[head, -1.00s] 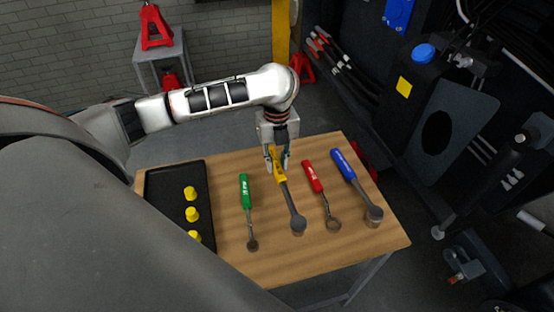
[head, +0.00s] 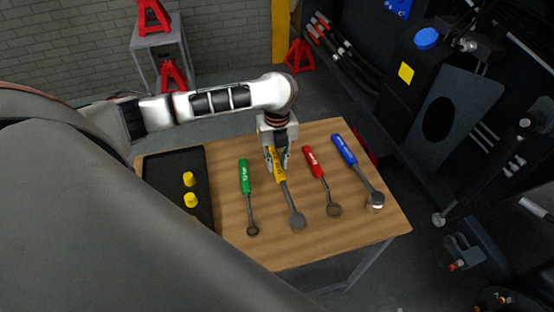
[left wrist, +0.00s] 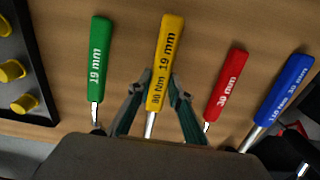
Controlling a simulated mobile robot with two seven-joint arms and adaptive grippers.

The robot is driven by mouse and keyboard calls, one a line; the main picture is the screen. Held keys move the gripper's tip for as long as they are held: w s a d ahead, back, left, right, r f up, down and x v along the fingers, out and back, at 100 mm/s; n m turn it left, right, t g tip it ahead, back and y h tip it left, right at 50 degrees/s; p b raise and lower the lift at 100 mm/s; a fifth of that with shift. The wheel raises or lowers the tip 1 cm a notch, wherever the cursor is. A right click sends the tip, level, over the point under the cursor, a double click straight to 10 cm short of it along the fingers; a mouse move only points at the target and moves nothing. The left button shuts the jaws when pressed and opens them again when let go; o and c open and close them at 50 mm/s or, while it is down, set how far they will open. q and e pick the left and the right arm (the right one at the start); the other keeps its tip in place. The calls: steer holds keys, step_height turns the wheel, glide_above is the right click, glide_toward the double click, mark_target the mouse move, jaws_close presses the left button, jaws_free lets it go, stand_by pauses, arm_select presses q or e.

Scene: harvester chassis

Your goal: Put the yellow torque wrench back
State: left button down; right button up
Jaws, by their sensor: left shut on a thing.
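The yellow torque wrench (head: 285,184) is between the green and red wrenches over the wooden table, its grey head toward the near edge. My left gripper (head: 278,163) is above its handle from the far side. In the left wrist view, the two fingers (left wrist: 155,112) are on either side of the lower part of the yellow handle (left wrist: 166,60), shut on it. I cannot tell whether the wrench touches the tabletop. My right gripper is not in view.
The green wrench (head: 245,180) lies left, the red wrench (head: 315,165) and blue wrench (head: 345,152) right, on the wooden table (head: 270,250). A black tray (head: 173,161) with yellow pegs (head: 189,179) is at the left. The dark chassis (head: 450,105) stands at the right.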

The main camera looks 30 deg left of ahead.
arm_select(q)
steer(key=c, duration=1.8)
jaws_free()
steer(key=shift+o, duration=0.2)
step_height(320, 180, up, 12)
